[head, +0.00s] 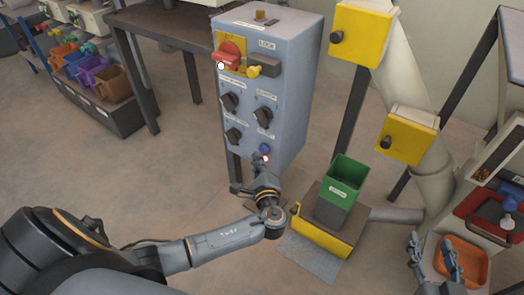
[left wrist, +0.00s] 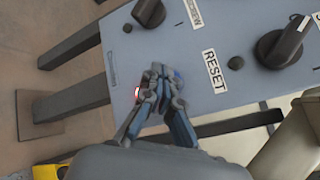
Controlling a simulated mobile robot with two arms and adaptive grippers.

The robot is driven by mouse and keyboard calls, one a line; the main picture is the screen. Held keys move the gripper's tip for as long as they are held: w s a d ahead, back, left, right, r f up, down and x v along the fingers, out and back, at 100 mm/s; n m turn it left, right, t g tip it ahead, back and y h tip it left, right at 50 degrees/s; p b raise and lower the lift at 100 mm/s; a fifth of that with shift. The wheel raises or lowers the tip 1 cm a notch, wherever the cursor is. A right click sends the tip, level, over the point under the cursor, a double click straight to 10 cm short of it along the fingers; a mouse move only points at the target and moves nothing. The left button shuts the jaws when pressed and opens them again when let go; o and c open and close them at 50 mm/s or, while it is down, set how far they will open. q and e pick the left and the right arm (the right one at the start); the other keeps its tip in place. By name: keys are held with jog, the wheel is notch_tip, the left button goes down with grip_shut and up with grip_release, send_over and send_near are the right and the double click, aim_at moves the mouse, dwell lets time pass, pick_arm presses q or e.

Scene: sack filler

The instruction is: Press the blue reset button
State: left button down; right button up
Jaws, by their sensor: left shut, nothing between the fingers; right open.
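The blue reset button (head: 264,149) is low on the front of the grey-blue control box (head: 290,75). My left gripper (head: 261,161) is shut and empty, with its fingertips right at the button, just below it in the head view. In the left wrist view the shut fingertips (left wrist: 160,72) cover most of the button beside the RESET label (left wrist: 213,71). I cannot tell whether they touch it or whether it is pushed in. My right gripper (head: 434,260) is open at the lower right, over an orange bin (head: 474,268).
Dark rotary knobs (head: 263,117) and a red switch handle (head: 229,54) sit above the button. A small red light glows beside my left fingertips. A green bin (head: 343,178) and yellow pedal (head: 320,232) stand to the right. Open floor lies left of the box.

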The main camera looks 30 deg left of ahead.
dwell(0.5)
pick_arm(q)
jog(key=shift+w, duration=0.45)
jog(key=shift+w, duration=0.35)
pick_arm(e)
jog(key=shift+w+a+r+t, duration=0.1)
jog(key=shift+r+t, duration=0.2)
jog(key=shift+r, duration=0.15)
pick_arm(q)
jog(key=shift+s, duration=0.1)
jog(key=shift+s+p, duration=0.4)
jog(key=shift+s, duration=0.3)
pick_arm(e)
jog(key=shift+s+d+f+g+h, duration=0.2)
jog(key=shift+s+f+g, duration=0.2)
jog(key=shift+f, duration=0.35)
jog(key=shift+s+d+f+g+h, duration=0.15)
jog(key=shift+s+f+g, duration=0.1)
jog(key=shift+f+g, duration=0.45)
jog(key=shift+s+d+f+g+h, duration=0.1)
jog(key=shift+s+d+f+g, duration=0.2)
jog(key=shift+f, duration=0.55)
pick_arm(q)
jog(key=shift+s, duration=0.1)
pick_arm(e)
jog(key=shift+a, duration=0.1)
